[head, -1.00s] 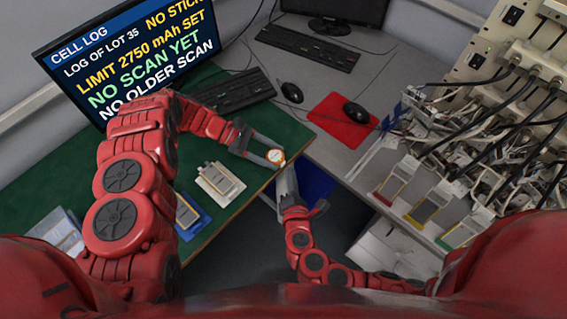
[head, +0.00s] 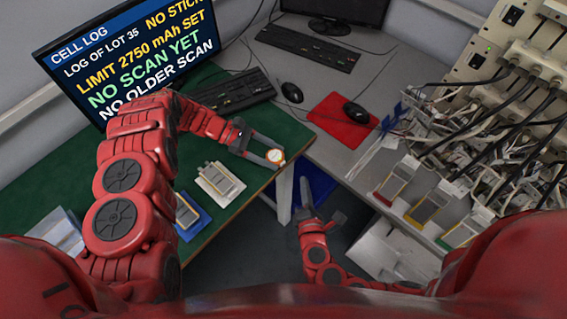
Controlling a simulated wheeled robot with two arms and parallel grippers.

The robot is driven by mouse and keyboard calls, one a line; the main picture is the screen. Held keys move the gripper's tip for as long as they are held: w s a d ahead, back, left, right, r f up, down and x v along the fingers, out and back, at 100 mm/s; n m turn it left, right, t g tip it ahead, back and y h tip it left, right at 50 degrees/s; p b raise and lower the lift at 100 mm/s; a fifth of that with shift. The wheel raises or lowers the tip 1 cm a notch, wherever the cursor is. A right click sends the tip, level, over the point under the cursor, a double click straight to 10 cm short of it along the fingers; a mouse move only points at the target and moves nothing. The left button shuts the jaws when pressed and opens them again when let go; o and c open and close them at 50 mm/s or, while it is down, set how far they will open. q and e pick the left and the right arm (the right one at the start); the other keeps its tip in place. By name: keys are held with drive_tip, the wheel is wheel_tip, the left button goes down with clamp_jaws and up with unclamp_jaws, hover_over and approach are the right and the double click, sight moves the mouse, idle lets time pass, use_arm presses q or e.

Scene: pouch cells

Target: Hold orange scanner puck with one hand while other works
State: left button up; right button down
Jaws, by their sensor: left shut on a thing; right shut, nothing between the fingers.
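The scanner puck (head: 276,156), a small round thing with an orange rim and pale face, is at the right edge of the green bench mat. My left gripper (head: 275,154) is shut on it, one finger on each side. My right gripper (head: 304,186) is shut and empty, below and to the right of the puck and apart from it, beyond the mat's edge. A pouch cell in a white holder (head: 220,183) and another in a blue holder (head: 191,216) lie on the green mat (head: 250,195), left of the puck.
A cell log monitor (head: 125,55) and keyboard (head: 233,90) stand behind. A mouse sits on a red pad (head: 343,122). At right, cells in red, yellow and green holders (head: 430,205) lie before a rack with tangled cables (head: 490,130). A blue bin (head: 316,184) is below.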

use_arm(q)
drive_tip(key=o, duration=1)
drive_tip(key=shift+o, duration=0.2)
drive_tip(key=shift+a, duration=0.1)
drive_tip(key=v, duration=1.2)
